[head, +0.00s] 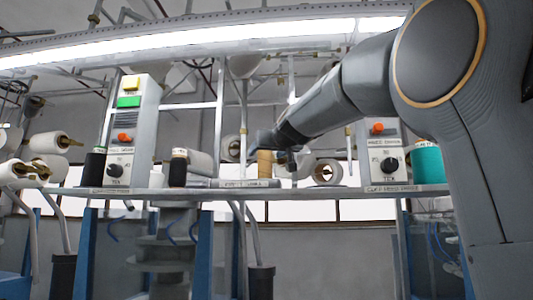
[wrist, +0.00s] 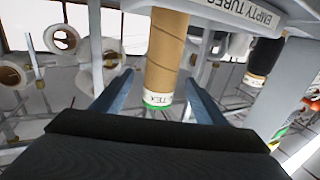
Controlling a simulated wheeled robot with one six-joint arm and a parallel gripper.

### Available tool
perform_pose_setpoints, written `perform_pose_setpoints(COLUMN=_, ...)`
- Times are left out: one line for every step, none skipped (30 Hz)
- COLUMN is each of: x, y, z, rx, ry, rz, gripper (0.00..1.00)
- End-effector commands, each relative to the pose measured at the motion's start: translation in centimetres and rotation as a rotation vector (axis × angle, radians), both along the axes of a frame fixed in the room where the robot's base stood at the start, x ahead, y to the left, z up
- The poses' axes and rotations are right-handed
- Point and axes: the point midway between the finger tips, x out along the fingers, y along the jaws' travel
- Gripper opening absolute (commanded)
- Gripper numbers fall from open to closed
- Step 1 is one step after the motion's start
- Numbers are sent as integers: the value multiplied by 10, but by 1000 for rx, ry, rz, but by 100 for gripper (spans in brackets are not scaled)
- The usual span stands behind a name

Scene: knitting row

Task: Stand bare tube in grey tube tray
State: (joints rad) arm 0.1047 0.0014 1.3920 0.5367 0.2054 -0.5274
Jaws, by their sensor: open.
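The bare tube (head: 265,163) is brown cardboard and stands upright at the right part of the grey tube tray (head: 217,184), whose front reads "EMPTY TUBES". In the wrist view, which looks upside down, the tube (wrist: 166,50) shows a spiral seam and a white and green band at one end. The tray (wrist: 235,12) is at the top there. My gripper (wrist: 160,82) is open, with one blue finger on each side of the tube and gaps showing. In the head view my gripper (head: 268,142) is small beside the tube's upper end. The tube's foot is not clearly visible.
A control box (head: 130,130) is farther left, and another (head: 385,150) is right with a teal cone (head: 428,165). White cones on pegs (head: 327,172) sit behind. A narrow shelf (head: 340,193) carries the tray.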

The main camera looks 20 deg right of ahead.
Motion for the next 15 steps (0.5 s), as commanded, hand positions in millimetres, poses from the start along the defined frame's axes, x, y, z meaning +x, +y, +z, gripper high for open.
perform_pose_setpoints(x=0, y=0, z=2, rx=0, ry=0, rz=0, gripper=66)
perform_pose_setpoints(x=0, y=0, z=3, rx=0, ry=0, rz=0, gripper=66)
perform_pose_setpoints(x=-5, y=0, z=3, rx=0, ry=-2, rz=0, gripper=66)
perform_pose_setpoints(x=-8, y=0, z=2, rx=0, ry=-2, rz=0, gripper=66)
perform_pose_setpoints(x=-13, y=0, z=2, rx=-1, ry=-3, rz=0, gripper=66)
perform_pose_setpoints(x=-19, y=0, z=2, rx=-1, ry=-4, rz=0, gripper=66)
perform_pose_setpoints(x=-24, y=0, z=2, rx=-1, ry=-4, rz=0, gripper=66)
perform_pose_setpoints(x=-30, y=0, z=1, rx=-1, ry=-3, rz=0, gripper=66)
perform_pose_setpoints(x=-38, y=0, z=1, rx=0, ry=-4, rz=0, gripper=66)
perform_pose_setpoints(x=-44, y=0, z=1, rx=0, ry=-4, rz=0, gripper=66)
perform_pose_setpoints(x=-50, y=0, z=1, rx=0, ry=-4, rz=-1, gripper=66)
perform_pose_setpoints(x=-58, y=0, z=1, rx=-1, ry=-3, rz=-1, gripper=66)
perform_pose_setpoints(x=-64, y=0, z=1, rx=-1, ry=-3, rz=-1, gripper=66)
perform_pose_setpoints(x=-70, y=0, z=1, rx=-1, ry=-3, rz=-1, gripper=66)
perform_pose_setpoints(x=-78, y=0, z=1, rx=-1, ry=-3, rz=-1, gripper=66)
